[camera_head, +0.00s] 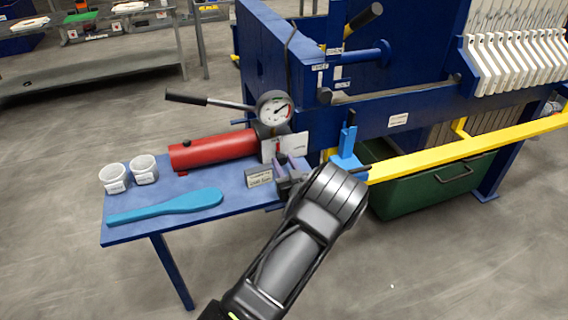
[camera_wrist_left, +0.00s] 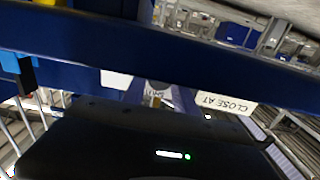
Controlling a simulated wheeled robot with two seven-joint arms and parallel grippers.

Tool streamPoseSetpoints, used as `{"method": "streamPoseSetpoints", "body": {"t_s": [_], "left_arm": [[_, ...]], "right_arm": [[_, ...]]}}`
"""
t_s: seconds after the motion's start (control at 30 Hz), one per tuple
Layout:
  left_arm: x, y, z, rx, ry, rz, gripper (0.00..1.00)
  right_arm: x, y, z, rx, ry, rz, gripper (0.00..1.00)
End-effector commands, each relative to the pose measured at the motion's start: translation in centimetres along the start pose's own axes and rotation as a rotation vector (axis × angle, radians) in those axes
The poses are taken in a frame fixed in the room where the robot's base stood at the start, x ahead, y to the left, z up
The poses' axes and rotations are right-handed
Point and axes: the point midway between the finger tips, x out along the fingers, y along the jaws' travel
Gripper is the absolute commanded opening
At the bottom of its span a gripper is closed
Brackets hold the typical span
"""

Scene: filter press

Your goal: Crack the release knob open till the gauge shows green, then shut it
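My left gripper (camera_head: 291,166) is at the right end of the blue shelf, just below and in front of the gauge and pump block. Its two greyish fingers point toward the pump block. I cannot tell whether they touch anything. I cannot make out the release knob, and the gripper covers part of that area. My right gripper is not in view.
The blue shelf (camera_head: 150,226) holds two white cups (camera_head: 114,178), a blue paddle (camera_head: 170,206) and a small sign (camera_head: 259,177). A black pump handle (camera_head: 187,97) sticks out left. A yellow rail (camera_head: 470,148) and green bin (camera_head: 425,190) lie right. A "CLOSE AT" label (camera_wrist_left: 227,103) shows in the wrist view.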

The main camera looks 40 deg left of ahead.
Motion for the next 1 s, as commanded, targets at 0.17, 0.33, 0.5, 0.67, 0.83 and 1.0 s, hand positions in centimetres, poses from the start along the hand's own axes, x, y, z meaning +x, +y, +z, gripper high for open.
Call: {"method": "streamPoseSetpoints", "body": {"t_s": [0.17,0.33,0.5,0.67,0.83,1.0], "left_arm": [[0.0,0.0,0.0,0.000,0.000,0.000,0.07],[0.0,0.0,0.0,0.000,0.000,0.000,0.00],[0.0,0.0,0.3,0.045,0.001,0.000,0.00],[0.0,0.1,0.2,0.163,0.002,0.000,0.00],[0.0,0.1,0.0,0.195,0.001,0.001,0.00],[0.0,0.1,0.0,0.193,0.001,0.001,0.37]], "right_arm": [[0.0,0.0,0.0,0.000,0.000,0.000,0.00],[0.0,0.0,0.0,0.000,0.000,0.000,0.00],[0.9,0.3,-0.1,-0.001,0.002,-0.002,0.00],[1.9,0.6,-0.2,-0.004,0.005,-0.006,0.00],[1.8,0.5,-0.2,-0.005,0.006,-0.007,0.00],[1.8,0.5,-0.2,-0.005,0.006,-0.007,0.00]]}}
